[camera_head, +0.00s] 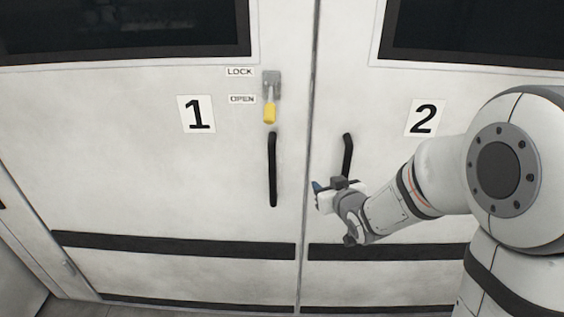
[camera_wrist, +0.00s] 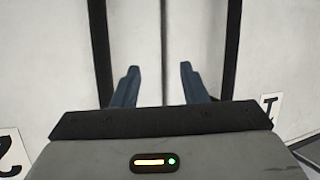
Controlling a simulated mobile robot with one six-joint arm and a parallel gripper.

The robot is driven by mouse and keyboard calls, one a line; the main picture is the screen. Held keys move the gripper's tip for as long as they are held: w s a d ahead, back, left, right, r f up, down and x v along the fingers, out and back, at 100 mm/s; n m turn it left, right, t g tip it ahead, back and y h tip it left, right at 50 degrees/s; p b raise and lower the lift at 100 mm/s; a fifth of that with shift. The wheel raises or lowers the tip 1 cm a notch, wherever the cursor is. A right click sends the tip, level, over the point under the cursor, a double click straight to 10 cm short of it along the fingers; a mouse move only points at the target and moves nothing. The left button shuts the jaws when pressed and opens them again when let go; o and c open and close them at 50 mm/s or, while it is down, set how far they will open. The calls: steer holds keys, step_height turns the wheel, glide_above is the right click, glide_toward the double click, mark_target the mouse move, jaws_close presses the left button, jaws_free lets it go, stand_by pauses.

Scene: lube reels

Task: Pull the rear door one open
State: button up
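Rear door one (camera_head: 150,180) is a white door marked 1, closed at the seam with door two. Its black vertical handle (camera_head: 272,170) is near the seam. The handle also shows right of the fingers in the wrist view (camera_wrist: 231,50). Above it, the latch (camera_head: 270,97) has its yellow lever hanging down beside the OPEN label. My gripper (camera_head: 317,190) is to the right of this handle, near the seam. In the wrist view its two blue fingers (camera_wrist: 159,85) are apart with nothing between them; the seam shows behind the gap.
Rear door two (camera_head: 390,165), marked 2, is closed on the right. Its black handle (camera_head: 347,155) is close behind my gripper and left of the fingers in the wrist view (camera_wrist: 100,50). Dark windows are above both doors. Door one's face left of its handle is clear.

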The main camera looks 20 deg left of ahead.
mark_target(274, 173)
steer(key=a+n+y, duration=0.1)
steer(key=a+y, duration=0.1)
steer(key=a, duration=0.1)
steer(key=s+a+y, duration=0.1)
steer(key=a+y, duration=0.1)
steer(key=a, duration=0.2)
steer(key=a+f+n+y, duration=0.1)
steer(key=a+y, duration=0.1)
steer(key=a, duration=0.1)
steer(key=shift+s+a+n, duration=0.2)
steer(key=shift+s+n, duration=0.05)
steer(key=shift+n, duration=0.05)
steer(key=p+x, duration=0.1)
steer(key=x, duration=0.6)
steer(key=shift+r, duration=0.1)
jaws_close()
